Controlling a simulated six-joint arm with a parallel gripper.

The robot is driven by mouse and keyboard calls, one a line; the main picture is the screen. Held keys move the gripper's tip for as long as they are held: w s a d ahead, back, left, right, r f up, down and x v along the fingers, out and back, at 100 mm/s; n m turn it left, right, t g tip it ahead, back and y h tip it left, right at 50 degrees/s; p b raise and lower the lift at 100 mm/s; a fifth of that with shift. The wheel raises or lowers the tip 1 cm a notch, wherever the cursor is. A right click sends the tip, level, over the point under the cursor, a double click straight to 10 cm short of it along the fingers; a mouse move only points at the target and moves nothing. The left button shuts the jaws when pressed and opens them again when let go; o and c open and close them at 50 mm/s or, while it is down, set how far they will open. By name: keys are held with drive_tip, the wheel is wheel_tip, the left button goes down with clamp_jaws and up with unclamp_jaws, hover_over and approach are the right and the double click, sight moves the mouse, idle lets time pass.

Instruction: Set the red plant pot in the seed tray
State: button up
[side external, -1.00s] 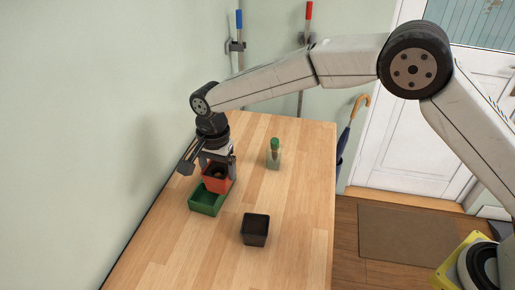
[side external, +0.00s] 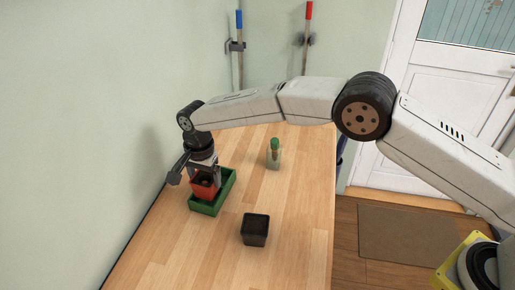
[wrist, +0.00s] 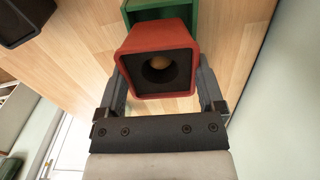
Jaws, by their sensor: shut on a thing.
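The red plant pot (side external: 204,188) is gripped between the fingers of my gripper (side external: 203,178). In the side view the pot appears within the outline of the green seed tray (side external: 224,196), toward its left end. I cannot tell whether its base touches the tray floor. In the wrist view the red pot (wrist: 158,42) is seen from above, dark inside with a round brownish thing in it. My gripper's fingers (wrist: 163,92) lie along its two sides. Part of the green tray (wrist: 128,9) shows behind it; the pot hides the rest.
A black pot (side external: 254,230) stands on the wooden table (side external: 285,215) in front and to the right of the tray. A clear bottle with a green top (side external: 274,153) stands behind. The wall is close on the left. The table's right side is clear.

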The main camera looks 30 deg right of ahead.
sight(205, 185)
drive_tip(key=shift+w+a+f, duration=0.1)
drive_tip(key=shift+w+f, duration=0.05)
drive_tip(key=shift+f, duration=1.6)
drive_tip(key=shift+f, duration=0.1)
drive_tip(key=o, duration=1.1)
drive_tip(key=shift+c, duration=0.2)
wheel_tip(205, 185, up, 12)
